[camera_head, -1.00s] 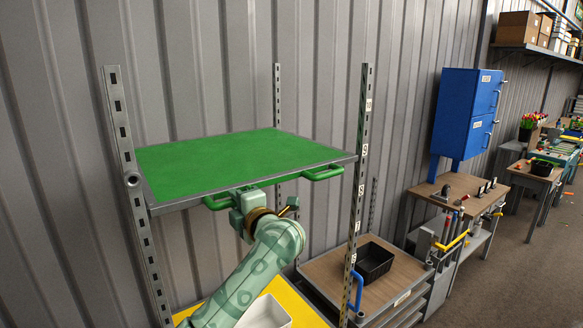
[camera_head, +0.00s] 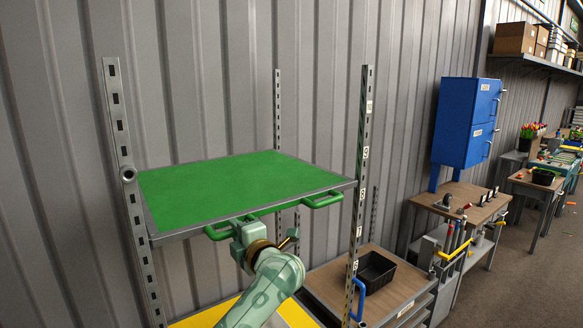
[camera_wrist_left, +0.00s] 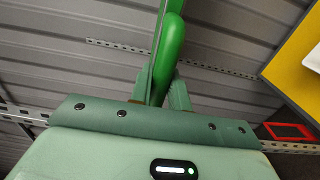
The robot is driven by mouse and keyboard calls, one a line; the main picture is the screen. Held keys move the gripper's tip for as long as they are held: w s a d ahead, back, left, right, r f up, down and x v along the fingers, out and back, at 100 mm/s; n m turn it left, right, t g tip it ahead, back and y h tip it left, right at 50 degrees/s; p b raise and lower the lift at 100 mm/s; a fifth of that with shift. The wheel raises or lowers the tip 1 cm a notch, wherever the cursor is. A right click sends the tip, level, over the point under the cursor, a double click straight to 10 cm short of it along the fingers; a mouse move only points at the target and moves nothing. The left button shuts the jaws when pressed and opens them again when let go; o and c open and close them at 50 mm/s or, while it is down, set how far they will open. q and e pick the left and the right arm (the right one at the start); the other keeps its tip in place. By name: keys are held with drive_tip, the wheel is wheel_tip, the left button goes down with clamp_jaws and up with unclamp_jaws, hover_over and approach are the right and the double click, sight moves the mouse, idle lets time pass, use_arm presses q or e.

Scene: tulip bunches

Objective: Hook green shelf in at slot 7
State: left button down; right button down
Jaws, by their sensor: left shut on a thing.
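The green shelf (camera_head: 240,185) is held roughly level between the slotted metal posts. Its right front corner is beside the numbered front right post (camera_head: 361,170), between labels 9 and 8 and closer to 8. Label 7 (camera_head: 359,232) is lower on that post. My left gripper (camera_head: 242,229) is shut on the left green handle (camera_head: 219,233) at the shelf's front edge. In the left wrist view the green handle (camera_wrist_left: 171,50) runs between the fingers. The right handle (camera_head: 322,201) is free. Whether any hook touches a slot cannot be told. My right gripper is out of view.
A yellow shelf (camera_head: 215,312) lies below, partly hidden by my arm. At right, a wooden-topped unit holds a black bin (camera_head: 375,270), with a blue handle (camera_head: 358,298) near the post. A blue cabinet (camera_head: 465,122) stands farther right. A grey corrugated wall is behind.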

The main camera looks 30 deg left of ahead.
use_arm(q)
wheel_tip(320, 180, down, 8)
drive_tip(key=b, duration=0.4)
drive_tip(key=shift+r, duration=0.15)
drive_tip(key=shift+f+b, duration=0.65)
drive_tip(key=shift+f, duration=0.35)
drive_tip(key=c, duration=1)
unclamp_jaws()
drive_tip(key=shift+r, duration=0.1)
